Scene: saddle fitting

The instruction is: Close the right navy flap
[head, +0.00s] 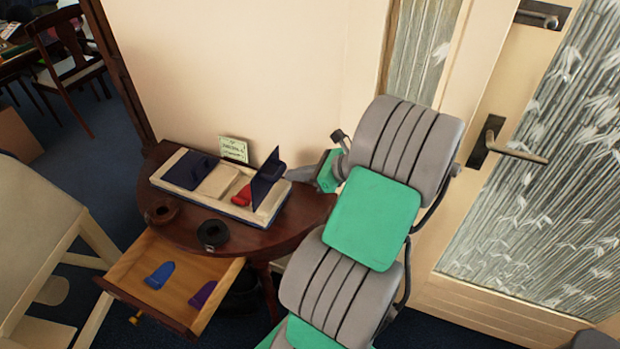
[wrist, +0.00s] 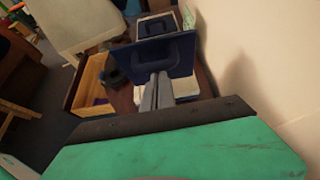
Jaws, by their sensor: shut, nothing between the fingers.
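The right navy flap (head: 267,180) stands raised, nearly upright, on the right part of a pale case on the half-round table. In the wrist view the flap (wrist: 165,52) is a broad dark panel just beyond my fingertips. My gripper (wrist: 155,82) is shut and empty, its fingers pointing at the flap's face; I cannot tell whether they touch it. In the head view my wrist comes in from the right of the flap, and the fingers are hard to make out. A left navy flap (head: 189,171) lies flat on the case. A red piece (head: 241,197) sits beside the raised flap.
The table (head: 313,207) also carries a brown ring (head: 161,211), a black ring (head: 212,234) and a small card (head: 233,149). Below, an open drawer (head: 205,277) juts out, holding blue (head: 159,275) and purple (head: 203,294) pieces. The wall is close behind the table; a door stands at right.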

